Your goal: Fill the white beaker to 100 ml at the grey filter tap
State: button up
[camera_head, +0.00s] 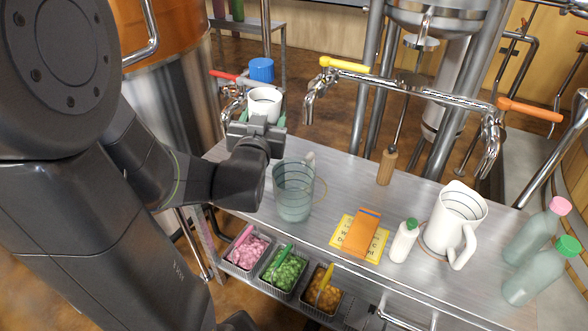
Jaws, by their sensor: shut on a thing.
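The white beaker (264,104) is a small white open-topped vessel, held upright in my gripper (257,126) above the back left of the counter. My gripper is shut on it and hides its lower part. A steel tap with a red lever (226,75) is just left of and behind the beaker; whether its spout is over the beaker I cannot tell. A tap with a yellow lever (344,64) is to the right, apart from the beaker. A tap with an orange lever (530,110) is at the far right. No grey lever shows clearly. The liquid level in the beaker cannot be made out.
A clear jug (293,192) stands close to the right of my gripper. A white jug (457,215), a small white bottle (404,240), and a yellow card (345,240) are farther right on the counter (340,190). A blue cylinder (261,69) shows behind the beaker.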

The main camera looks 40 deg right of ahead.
jog(key=shift+r+n, duration=0.6)
jog(key=shift+r, duration=0.15)
